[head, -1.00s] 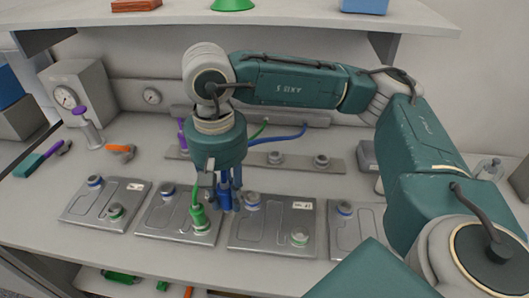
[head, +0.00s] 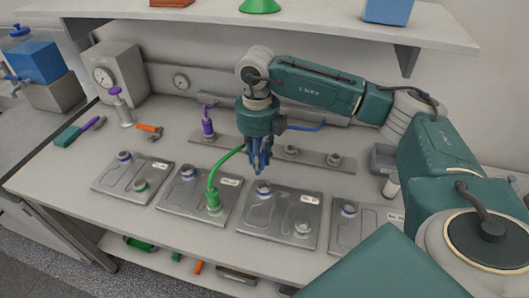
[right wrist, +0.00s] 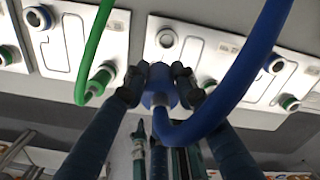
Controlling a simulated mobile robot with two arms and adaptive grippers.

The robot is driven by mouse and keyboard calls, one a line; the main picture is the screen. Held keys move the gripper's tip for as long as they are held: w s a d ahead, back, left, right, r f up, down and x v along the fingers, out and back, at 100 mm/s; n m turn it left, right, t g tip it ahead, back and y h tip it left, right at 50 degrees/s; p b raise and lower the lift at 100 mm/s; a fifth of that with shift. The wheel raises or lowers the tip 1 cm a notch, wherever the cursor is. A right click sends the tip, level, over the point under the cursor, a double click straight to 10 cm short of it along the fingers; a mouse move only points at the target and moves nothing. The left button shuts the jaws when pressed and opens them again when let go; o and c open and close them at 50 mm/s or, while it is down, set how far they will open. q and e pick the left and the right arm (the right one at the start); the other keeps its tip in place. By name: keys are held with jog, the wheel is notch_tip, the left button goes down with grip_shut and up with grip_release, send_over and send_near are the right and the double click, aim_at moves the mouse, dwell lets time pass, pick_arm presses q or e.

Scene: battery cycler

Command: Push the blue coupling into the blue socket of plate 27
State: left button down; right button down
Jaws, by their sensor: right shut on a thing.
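My right gripper (head: 260,167) points down just behind the third plate from the left. It is shut on the blue coupling (right wrist: 160,85), which sits between the fingertips in the right wrist view. The blue hose (head: 305,127) runs from it to the back. The coupling appears apart from any socket. The plate labels are too small to read, so I cannot tell which is plate 27. My left gripper is not in view.
A green coupling (head: 213,200) with a green hose stands in the second plate (head: 182,203), left of the gripper. A rail (head: 320,160) with grey fittings lies behind. A purple coupling (head: 207,127) and a gauge box (head: 119,72) stand further left.

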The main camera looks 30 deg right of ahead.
jog(key=m, duration=0.1)
jog(key=d+m, duration=0.1)
jog(key=m, duration=0.1)
jog(key=shift+w+d+f+m, duration=0.25)
jog(key=shift+d+f+m, duration=0.05)
jog(key=shift+d, duration=0.05)
jog(key=shift+d+f+m, duration=0.2)
jog(key=shift+d+m, duration=0.05)
jog(key=shift+m, duration=0.35)
notch_tip(320, 180, down, 7)
jog(key=b, duration=0.4)
jog(key=shift+r, duration=0.4)
jog(key=shift+f, duration=0.15)
jog(key=shift+f, duration=0.2)
jog(key=shift+f+b, duration=0.15)
jog(key=shift+b, duration=0.15)
jog(key=shift+f, duration=0.3)
